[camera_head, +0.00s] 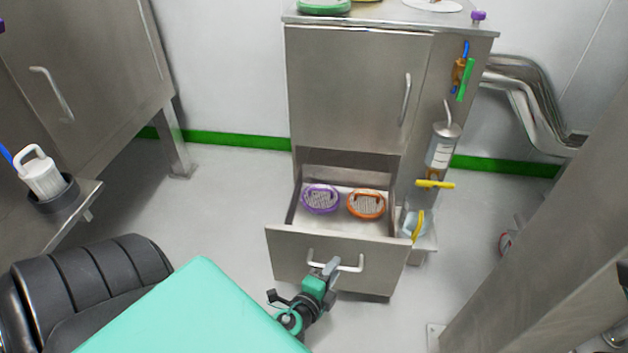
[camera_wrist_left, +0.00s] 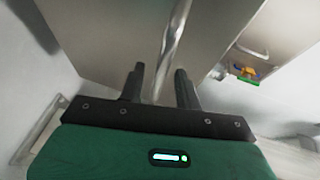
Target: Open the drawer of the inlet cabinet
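The inlet cabinet (camera_head: 350,90) is a steel cabinet against the back wall. Its lower drawer (camera_head: 290,258) stands pulled out, showing a purple-rimmed round item (camera_head: 320,199) and an orange-rimmed one (camera_head: 366,204) inside. The drawer has a pale bar handle (camera_head: 351,267) on its front. My left gripper (camera_head: 331,267) is at this handle, near its middle. In the left wrist view, the two dark fingers (camera_wrist_left: 160,80) stand apart on either side of the handle bar (camera_wrist_left: 170,42), with gaps visible beside it. My right gripper is not in view.
The cabinet's upper door (camera_head: 350,95) is shut. A bottle (camera_head: 441,150) and yellow-handled items hang on its right side. A steel cabinet (camera_head: 80,70) and a shelf with a white jug (camera_head: 42,175) stand at left. Floor beside the drawer's left is clear.

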